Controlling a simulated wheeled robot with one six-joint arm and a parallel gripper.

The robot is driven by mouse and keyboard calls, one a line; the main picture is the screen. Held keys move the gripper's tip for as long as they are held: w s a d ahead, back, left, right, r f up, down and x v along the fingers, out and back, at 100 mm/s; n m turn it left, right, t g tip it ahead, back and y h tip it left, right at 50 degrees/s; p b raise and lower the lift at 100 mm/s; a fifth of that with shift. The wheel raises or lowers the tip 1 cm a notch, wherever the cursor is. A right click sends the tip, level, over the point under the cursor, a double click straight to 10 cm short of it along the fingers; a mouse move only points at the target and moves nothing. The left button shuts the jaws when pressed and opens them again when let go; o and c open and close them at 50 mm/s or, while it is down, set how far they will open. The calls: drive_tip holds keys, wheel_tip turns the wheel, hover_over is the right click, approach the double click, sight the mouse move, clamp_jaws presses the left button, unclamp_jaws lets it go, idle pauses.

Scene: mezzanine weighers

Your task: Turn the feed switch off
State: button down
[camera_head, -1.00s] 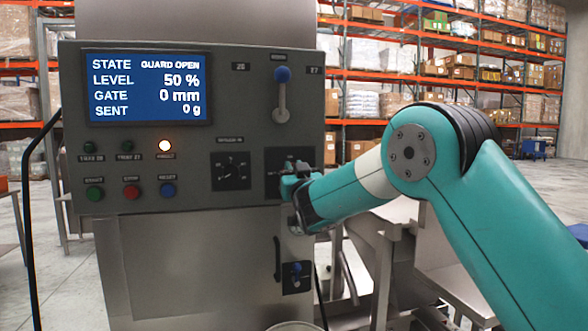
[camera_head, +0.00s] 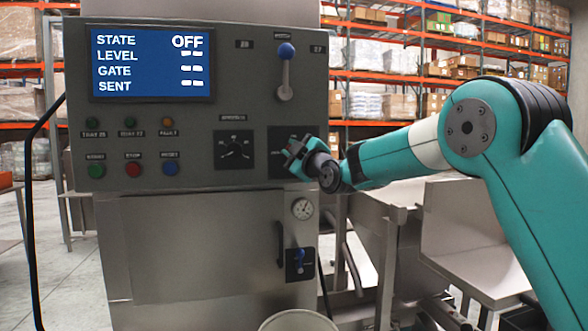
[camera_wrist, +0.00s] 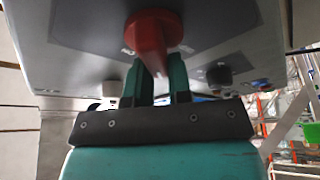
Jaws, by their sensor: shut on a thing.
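A red switch handle (camera_wrist: 148,30) sticks out from the grey panel in the wrist view. I take it as the feed switch. The two teal fingers of my gripper (camera_wrist: 155,75) are shut on it. The screen (camera_head: 152,63) reads STATE OFF, with dashes for LEVEL, GATE and SENT.
A dial (camera_head: 235,149) sits just left of the switch plate, and a blue-knobbed lever (camera_head: 285,72) above it. Green, red (camera_head: 133,169) and blue buttons are at lower left.

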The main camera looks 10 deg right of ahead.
drive_tip(key=shift+a+f+n+g+b, duration=0.15)
drive_tip(key=shift+n+g+b, duration=0.4)
drive_tip(key=shift+n+b, duration=0.55)
drive_tip(key=shift+d+f+n+g+b, duration=0.15)
drive_tip(key=shift+n+g+b, duration=0.4)
drive_tip(key=shift+n, duration=0.95)
drive_tip(key=shift+a+f+n+g+b, duration=0.2)
drive_tip(key=shift+n+g+b, duration=0.3)
drive_tip(key=shift+n+b, duration=0.6)
drive_tip(key=shift+n, duration=0.3)
drive_tip(key=c, duration=1)
unclamp_jaws()
drive_tip(key=shift+c, duration=0.2)
drive_tip(key=shift+s+d+y, duration=0.1)
drive_tip(key=shift+y, duration=0.2)
drive_tip(key=b+v, duration=0.4)
drive_tip(key=v, duration=1.3)
drive_tip(key=shift+s, duration=0.1)
